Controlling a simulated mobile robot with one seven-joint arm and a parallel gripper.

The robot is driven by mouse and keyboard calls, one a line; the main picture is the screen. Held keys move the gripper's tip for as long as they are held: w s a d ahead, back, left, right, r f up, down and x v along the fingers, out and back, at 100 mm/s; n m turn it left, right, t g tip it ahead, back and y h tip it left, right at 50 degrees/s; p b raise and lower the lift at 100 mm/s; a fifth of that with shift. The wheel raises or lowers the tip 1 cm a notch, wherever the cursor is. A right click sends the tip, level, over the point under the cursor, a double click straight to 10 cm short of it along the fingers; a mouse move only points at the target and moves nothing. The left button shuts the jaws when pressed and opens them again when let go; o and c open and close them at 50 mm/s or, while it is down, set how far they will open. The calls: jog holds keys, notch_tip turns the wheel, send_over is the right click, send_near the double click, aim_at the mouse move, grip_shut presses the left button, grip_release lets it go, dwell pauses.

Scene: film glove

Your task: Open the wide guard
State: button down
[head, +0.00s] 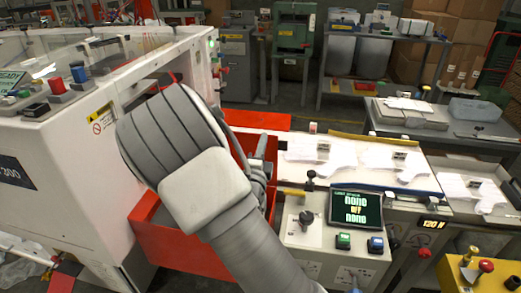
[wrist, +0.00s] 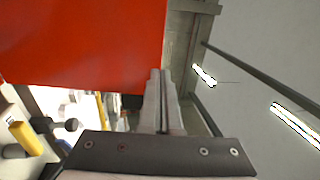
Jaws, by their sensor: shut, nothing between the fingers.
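A large flat red panel (wrist: 85,45), likely the wide guard, fills the upper left of the wrist view. In the head view, red parts show around my arm: a red strip (head: 257,119) behind it and a red box-like part (head: 165,238) below left. I cannot tell which of these is the panel in the wrist view. My gripper (wrist: 160,75) is shut and empty, its fingertips beside the panel's lower right edge in the picture; contact is unclear. In the head view my arm largely hides the gripper and the middle of the red parts.
A white machine (head: 60,140) with clear covers stands at left. A control console with a green-lettered screen (head: 355,210) stands right of my arm, beside a bench bearing white gloves (head: 400,160). A yellow box (head: 485,275) with knobs is at lower right. Open floor shows behind.

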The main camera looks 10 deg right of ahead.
jog(key=shift+g+y, duration=0.3)
jog(key=shift+g, duration=0.4)
jog(key=x, duration=0.3)
jog(key=b+x, duration=0.1)
jog(key=shift+w+d+r, duration=0.2)
jog(key=shift+w+r, duration=0.05)
jog(key=shift+r, duration=0.1)
jog(key=shift+b+x, duration=0.55)
jog(key=shift+x, duration=0.55)
jog(key=shift+r, duration=0.15)
